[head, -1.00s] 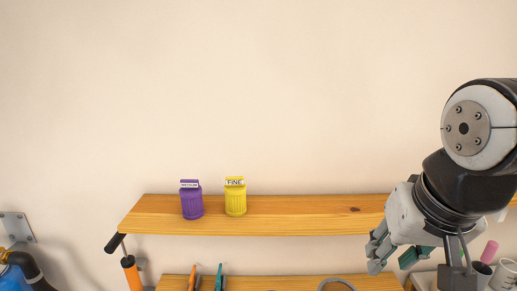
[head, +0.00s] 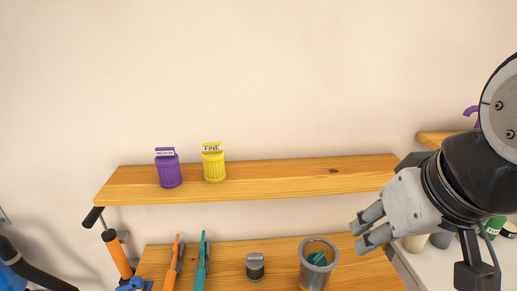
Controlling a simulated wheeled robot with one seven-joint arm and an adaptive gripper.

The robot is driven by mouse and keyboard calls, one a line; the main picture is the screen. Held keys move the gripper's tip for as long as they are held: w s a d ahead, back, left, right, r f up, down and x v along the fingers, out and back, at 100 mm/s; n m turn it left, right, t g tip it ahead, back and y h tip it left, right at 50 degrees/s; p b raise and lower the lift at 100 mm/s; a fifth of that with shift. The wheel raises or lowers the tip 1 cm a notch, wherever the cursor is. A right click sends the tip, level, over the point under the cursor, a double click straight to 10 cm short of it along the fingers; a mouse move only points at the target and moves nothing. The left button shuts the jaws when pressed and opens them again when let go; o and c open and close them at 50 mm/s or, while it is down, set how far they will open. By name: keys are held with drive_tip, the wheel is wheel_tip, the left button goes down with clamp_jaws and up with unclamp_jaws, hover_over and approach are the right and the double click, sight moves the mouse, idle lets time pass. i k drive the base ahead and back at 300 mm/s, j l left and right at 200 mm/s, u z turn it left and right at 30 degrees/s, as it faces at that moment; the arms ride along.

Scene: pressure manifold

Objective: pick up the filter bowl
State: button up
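A grey, open-topped cup that looks like the filter bowl (head: 311,278) stands upright on the lower wooden shelf at the bottom of the head view. Something teal shows inside it, and its base is cut off by the frame edge. My gripper (head: 358,236) is to the right of the bowl and a little above its rim in the picture, with its fingers pointing left. The two fingers are apart with nothing between them. The gripper appears clear of the bowl.
The upper shelf (head: 260,183) holds a purple MEDIUM cartridge (head: 168,170) and a yellow FINE cartridge (head: 214,165). A small dark labelled cylinder (head: 255,268), orange-handled (head: 174,265) and teal-handled (head: 201,265) tools stand left of the bowl. Several items, including a green bottle (head: 494,227), are at right.

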sight(312, 277)
drive_tip(key=u, duration=2.15)
drive_tip(key=i+j, duration=0.1)
drive_tip(key=j, duration=0.2)
drive_tip(key=i+j, duration=0.1)
drive_tip(key=j, duration=0.2)
drive_tip(key=i+j, duration=0.1)
drive_tip(key=j, duration=0.2)
drive_tip(key=j+z, duration=0.1)
drive_tip(key=z, duration=0.35)
drive_tip(key=j+z, duration=0.15)
drive_tip(key=z, duration=0.25)
drive_tip(key=j+z, duration=0.15)
drive_tip(key=z, duration=0.3)
drive_tip(key=j+z, duration=0.1)
drive_tip(key=z, duration=0.3)
drive_tip(key=i+j, duration=0.05)
